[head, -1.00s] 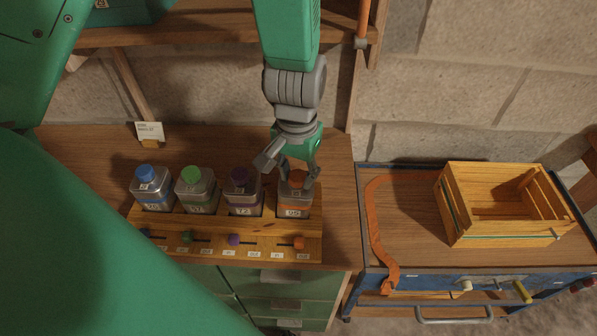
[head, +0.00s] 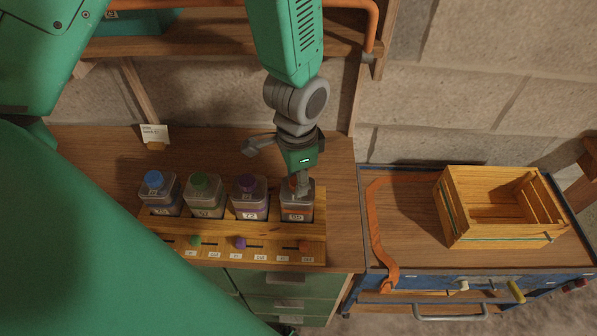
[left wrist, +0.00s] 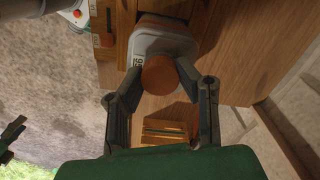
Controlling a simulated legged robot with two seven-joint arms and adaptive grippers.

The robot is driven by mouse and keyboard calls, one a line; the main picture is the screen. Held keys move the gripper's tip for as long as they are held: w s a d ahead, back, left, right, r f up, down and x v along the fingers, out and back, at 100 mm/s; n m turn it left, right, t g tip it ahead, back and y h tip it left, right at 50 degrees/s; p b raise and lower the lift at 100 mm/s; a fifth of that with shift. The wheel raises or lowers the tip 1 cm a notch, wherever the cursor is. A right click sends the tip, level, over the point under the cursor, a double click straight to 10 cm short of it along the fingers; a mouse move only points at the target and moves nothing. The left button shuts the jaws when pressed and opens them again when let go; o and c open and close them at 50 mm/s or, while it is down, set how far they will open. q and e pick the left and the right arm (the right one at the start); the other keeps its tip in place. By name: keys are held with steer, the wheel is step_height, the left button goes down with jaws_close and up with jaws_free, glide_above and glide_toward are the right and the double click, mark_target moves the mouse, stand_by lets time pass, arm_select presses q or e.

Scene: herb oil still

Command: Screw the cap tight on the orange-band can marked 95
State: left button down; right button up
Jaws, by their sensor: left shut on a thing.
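The orange-band can marked 95 (head: 297,213) stands upright in the rightmost slot of the wooden rack (head: 232,247). Its orange cap (left wrist: 160,75) is on top and shows round in the left wrist view. My left gripper (head: 300,188) comes down over the can from above and is shut on the cap, with a finger on each side; it also shows in the left wrist view (left wrist: 160,92). In the head view the fingers hide most of the cap. A dark pronged shape at the left wrist view's left edge looks like my right gripper (left wrist: 12,134); its jaws are unclear.
Cans with blue (head: 162,196), green (head: 205,197) and purple (head: 250,200) caps stand left in the rack. Coloured sliders line its front. A wooden crate (head: 470,229) and an orange strap (head: 377,235) lie on the right-hand table. A small card (head: 155,133) stands behind.

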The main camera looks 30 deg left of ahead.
arm_select(q)
steer(key=shift+r+m+p, duration=0.1)
steer(key=shift+m+p, duration=0.3)
steer(key=shift+m, duration=0.7)
steer(key=m+p, duration=0.1)
steer(key=m, duration=0.3)
steer(key=shift+p, duration=0.35)
steer(key=m, duration=0.4)
steer(key=c, duration=1.1)
jaws_free()
steer(key=shift+c, duration=0.4)
